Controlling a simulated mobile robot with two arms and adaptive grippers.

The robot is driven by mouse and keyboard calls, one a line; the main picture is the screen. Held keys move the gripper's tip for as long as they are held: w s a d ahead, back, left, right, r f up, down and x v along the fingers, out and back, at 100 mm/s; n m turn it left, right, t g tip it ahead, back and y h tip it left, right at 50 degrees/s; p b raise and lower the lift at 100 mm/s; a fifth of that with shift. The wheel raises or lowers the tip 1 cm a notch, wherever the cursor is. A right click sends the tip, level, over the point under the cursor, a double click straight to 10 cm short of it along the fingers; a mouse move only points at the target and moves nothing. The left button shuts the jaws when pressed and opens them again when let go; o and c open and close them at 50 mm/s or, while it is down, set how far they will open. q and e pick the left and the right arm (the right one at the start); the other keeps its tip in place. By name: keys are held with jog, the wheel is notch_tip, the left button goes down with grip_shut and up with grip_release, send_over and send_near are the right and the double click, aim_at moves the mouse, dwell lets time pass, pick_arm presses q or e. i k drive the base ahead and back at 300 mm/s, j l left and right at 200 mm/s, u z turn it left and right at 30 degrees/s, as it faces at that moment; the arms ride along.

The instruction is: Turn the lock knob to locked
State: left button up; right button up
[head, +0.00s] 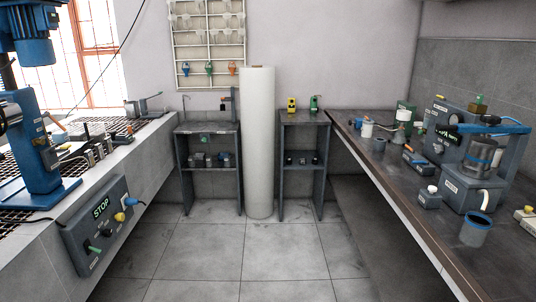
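A grey control panel (97,226) with a lit "STOP" display (101,207) hangs on the front of the left bench. It carries a green-tipped lever (93,249), a yellow knob (119,217) and a blue knob (131,202). On the right bench stands a grey-blue flotation machine (449,122) with a lit green display and small controls. I cannot tell which control is the lock knob, and the labels are too small to read. Neither of my grippers shows in the head view.
A blue motor-driven machine (40,165) stands on the left bench. The right bench (360,150) holds a blue-grey cup (476,230) and several small devices. A tall white roll (258,145) stands between two grey shelves (209,160) at the back. The tiled floor (240,265) between the benches is clear.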

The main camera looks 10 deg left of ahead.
aim_at(119, 216)
jog(key=i+l+u, duration=0.15)
jog(key=i+u, duration=0.35)
jog(key=i+l+u, duration=0.35)
jog(key=i+u, duration=0.15)
jog(key=i+l+u, duration=0.5)
jog(key=i+l, duration=0.1)
